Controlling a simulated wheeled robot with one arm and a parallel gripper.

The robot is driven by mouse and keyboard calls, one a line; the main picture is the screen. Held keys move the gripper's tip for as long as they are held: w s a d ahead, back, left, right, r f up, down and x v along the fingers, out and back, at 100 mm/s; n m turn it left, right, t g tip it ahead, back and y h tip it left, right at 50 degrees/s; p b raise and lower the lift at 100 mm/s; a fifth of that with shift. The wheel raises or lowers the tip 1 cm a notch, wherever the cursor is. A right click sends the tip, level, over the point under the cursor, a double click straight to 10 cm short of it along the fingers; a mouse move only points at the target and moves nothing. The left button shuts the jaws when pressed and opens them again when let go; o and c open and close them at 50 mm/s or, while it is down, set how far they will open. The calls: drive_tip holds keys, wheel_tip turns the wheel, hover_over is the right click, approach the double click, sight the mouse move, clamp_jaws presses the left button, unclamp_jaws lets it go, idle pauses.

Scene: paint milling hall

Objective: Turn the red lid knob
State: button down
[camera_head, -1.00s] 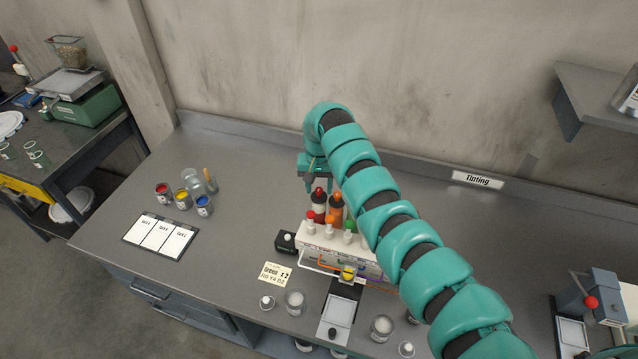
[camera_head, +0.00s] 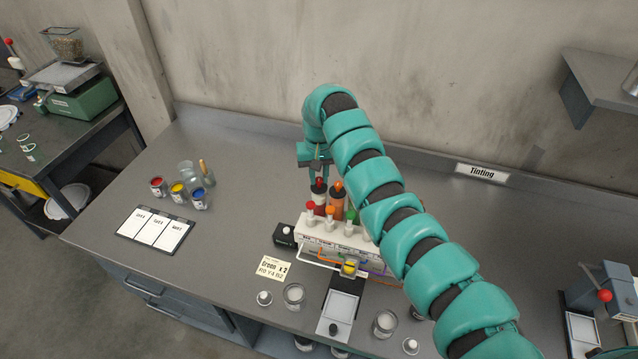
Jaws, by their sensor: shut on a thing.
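The red bottle (camera_head: 319,199) stands at the back of the white tinting dispenser (camera_head: 337,246), with a dark lid on top. The red lid knob at its tip is largely hidden by my gripper (camera_head: 319,176). My gripper points down over this bottle, its fingers at the lid top and shut on the knob. An orange bottle (camera_head: 338,205) with a dark lid stands just right of it. My teal arm crosses from the lower right and covers the dispenser's right part.
A black box (camera_head: 285,236) and a "Green x 2" card (camera_head: 274,268) lie left of the dispenser. Glass beakers (camera_head: 293,297) and a scale (camera_head: 339,309) stand in front. The back right counter is clear.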

drive_tip(key=n+b, duration=0.2)
drive_tip(key=b, duration=0.1)
drive_tip(key=f+n+b, duration=0.1)
drive_tip(key=n+b, duration=0.1)
drive_tip(key=b, duration=0.2)
drive_tip(key=shift+b, duration=0.3)
drive_tip(key=n+b, duration=0.3)
drive_tip(key=b, duration=0.1)
drive_tip(key=shift+r+n, duration=0.4)
drive_tip(key=c, duration=1.3)
unclamp_jaws()
drive_tip(key=shift+r, duration=0.1)
